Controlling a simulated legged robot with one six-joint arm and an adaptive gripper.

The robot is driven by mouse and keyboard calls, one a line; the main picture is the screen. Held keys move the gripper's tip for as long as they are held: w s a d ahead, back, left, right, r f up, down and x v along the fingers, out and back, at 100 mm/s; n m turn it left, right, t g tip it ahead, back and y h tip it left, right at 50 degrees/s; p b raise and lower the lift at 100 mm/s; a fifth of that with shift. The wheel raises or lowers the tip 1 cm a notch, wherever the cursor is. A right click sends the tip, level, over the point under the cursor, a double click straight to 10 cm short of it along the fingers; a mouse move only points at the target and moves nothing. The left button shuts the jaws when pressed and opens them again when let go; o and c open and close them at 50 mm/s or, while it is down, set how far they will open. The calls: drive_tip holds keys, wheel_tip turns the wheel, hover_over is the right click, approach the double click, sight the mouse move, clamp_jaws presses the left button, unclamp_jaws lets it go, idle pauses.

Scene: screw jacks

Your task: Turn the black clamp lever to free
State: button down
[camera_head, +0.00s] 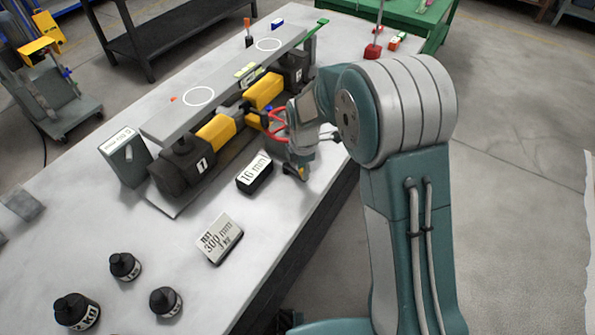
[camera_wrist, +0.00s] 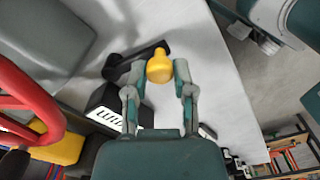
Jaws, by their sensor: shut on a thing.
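The black clamp lever (camera_wrist: 128,62) shows in the wrist view as a dark bar with a rounded yellow knob (camera_wrist: 159,68) by its right end. My gripper (camera_wrist: 160,76) has its two fingers on either side of the knob and is shut on it. In the head view my gripper (camera_head: 299,173) reaches down at the front edge of the bench, right of the 16 mm block; a bit of yellow shows at its fingertips. The black bar is mostly hidden there by the gripper and arm.
The red handwheel (camera_head: 274,123) is close behind my gripper and at the left in the wrist view (camera_wrist: 32,98). The 16 mm block (camera_head: 254,173) stands left of my gripper. A long grey beam (camera_head: 225,83) rests over the black and yellow jacks. Black weights (camera_head: 125,266) stand at front left.

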drive_tip(key=shift+w+d+f+n, duration=0.1)
drive_tip(key=shift+w+d+n, duration=0.15)
drive_tip(key=shift+n, duration=0.35)
drive_tip(key=shift+w+d+n, duration=0.2)
drive_tip(key=shift+w+n, duration=0.05)
drive_tip(key=shift+n, duration=0.35)
drive_tip(key=shift+w, duration=0.1)
drive_tip(key=shift+c, duration=2.2)
unclamp_jaws()
drive_tip(key=shift+w, duration=0.1)
wheel_tip(320, 180, up, 12)
